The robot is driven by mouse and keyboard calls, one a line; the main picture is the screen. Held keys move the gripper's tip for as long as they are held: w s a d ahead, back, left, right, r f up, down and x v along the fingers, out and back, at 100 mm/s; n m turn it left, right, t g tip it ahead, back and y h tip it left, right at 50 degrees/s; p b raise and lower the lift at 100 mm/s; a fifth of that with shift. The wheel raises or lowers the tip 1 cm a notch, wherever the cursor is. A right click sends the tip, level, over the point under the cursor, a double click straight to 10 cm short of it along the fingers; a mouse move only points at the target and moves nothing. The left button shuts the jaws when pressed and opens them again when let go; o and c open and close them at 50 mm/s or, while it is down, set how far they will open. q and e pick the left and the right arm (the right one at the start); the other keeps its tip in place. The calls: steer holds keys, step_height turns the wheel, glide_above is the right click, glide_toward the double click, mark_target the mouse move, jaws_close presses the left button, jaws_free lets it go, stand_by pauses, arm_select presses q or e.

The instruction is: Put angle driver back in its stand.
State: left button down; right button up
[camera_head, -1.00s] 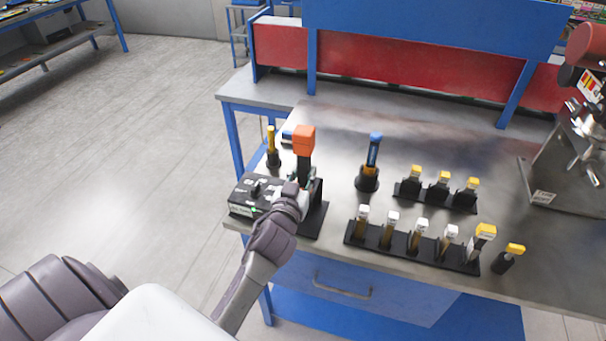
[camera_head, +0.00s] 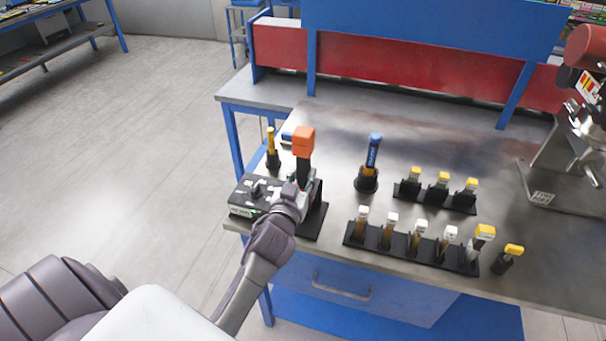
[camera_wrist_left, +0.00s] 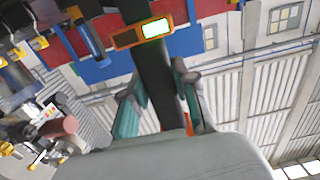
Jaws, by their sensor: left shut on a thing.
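The angle driver (camera_head: 304,142) has an orange head and a black body and stands upright near the table's left front corner. My left gripper (camera_head: 297,190) is shut on its black body. In the left wrist view the fingers (camera_wrist_left: 158,88) lie on both sides of the black body (camera_wrist_left: 155,70), and a lit green display (camera_wrist_left: 156,29) shows on the tool. A black stand (camera_head: 314,218) with a flat base is right at the gripper. The gripper hides the driver's lower end, so I cannot tell whether it sits in the stand. My right gripper is not in view.
A black box (camera_head: 241,198) with white labels is left of the gripper. A yellow-handled tool (camera_head: 271,142) and a blue-topped tool (camera_head: 373,152) stand behind. Racks of yellow- and white-topped pieces (camera_head: 410,248) fill the right. A metal machine (camera_head: 560,165) stands at far right.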

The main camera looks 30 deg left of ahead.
arm_select(q)
steer(key=shift+f+b, duration=0.6)
steer(key=shift+b, duration=0.1)
stand_by(0.8)
steer(key=c, duration=0.9)
jaws_free()
steer(key=shift+o, duration=0.5)
steer(key=shift+s+f, duration=0.1)
steer(key=shift+f, duration=0.3)
steer(key=v, duration=1.2)
steer(key=shift+r, duration=0.25)
